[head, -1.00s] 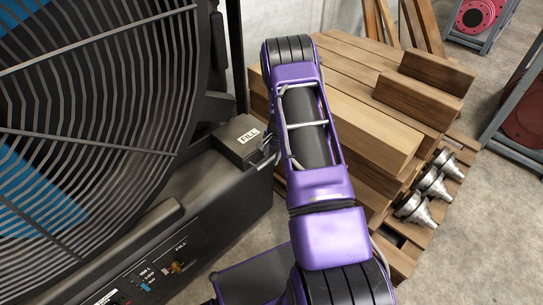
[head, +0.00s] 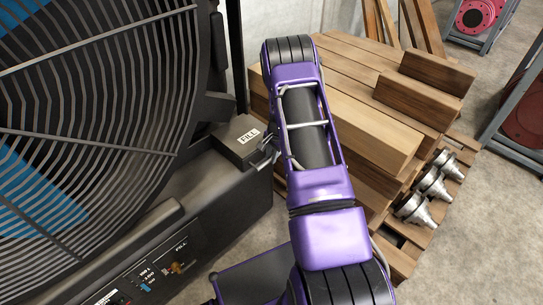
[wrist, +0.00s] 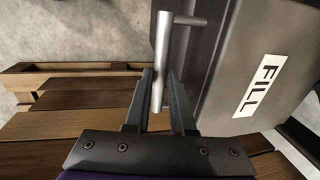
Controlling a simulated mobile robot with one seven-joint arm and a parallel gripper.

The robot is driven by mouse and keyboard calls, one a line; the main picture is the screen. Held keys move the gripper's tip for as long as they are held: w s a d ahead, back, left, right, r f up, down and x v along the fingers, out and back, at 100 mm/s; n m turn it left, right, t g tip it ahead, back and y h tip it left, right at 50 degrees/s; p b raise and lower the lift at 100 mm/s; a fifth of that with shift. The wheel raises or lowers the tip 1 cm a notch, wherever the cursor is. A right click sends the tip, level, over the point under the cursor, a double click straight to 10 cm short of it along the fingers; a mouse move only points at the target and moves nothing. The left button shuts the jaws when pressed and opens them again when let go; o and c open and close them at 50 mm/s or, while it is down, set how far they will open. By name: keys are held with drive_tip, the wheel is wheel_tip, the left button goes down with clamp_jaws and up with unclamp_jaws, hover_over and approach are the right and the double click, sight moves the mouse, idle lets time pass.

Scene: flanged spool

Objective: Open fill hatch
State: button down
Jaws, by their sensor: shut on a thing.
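The fill hatch is a dark grey box-shaped lid with a white FILL label (head: 238,141) on the black fan unit, left of my arm in the head view. In the wrist view the hatch (wrist: 225,70) fills the right side, with a metal bar handle (wrist: 163,60) standing off its face. My gripper (wrist: 163,88) is shut on the handle, one finger on each side of the bar. In the head view the fingers are mostly hidden behind my arm. The hatch looks closed.
A large fan with a wire grille (head: 95,130) stands at left, with a control panel (head: 150,278) below it. Stacked timber (head: 375,125) lies on a pallet close to the right of my arm, with several metal fittings (head: 430,190). Bare concrete floor lies at far right.

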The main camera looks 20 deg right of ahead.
drive_tip(key=shift+a, duration=0.1)
idle(0.7)
drive_tip(key=s+a, duration=0.5)
drive_tip(key=a, duration=0.9)
drive_tip(key=shift+s+a, duration=0.15)
drive_tip(key=shift+a, duration=0.05)
drive_tip(key=c, duration=0.8)
unclamp_jaws()
drive_tip(key=shift+o, duration=0.2)
drive_tip(key=s+d+r+p, duration=0.1)
drive_tip(key=s+r+p, duration=0.2)
drive_tip(key=r, duration=1.4)
drive_tip(key=shift+d, duration=0.15)
drive_tip(key=shift+s, duration=0.1)
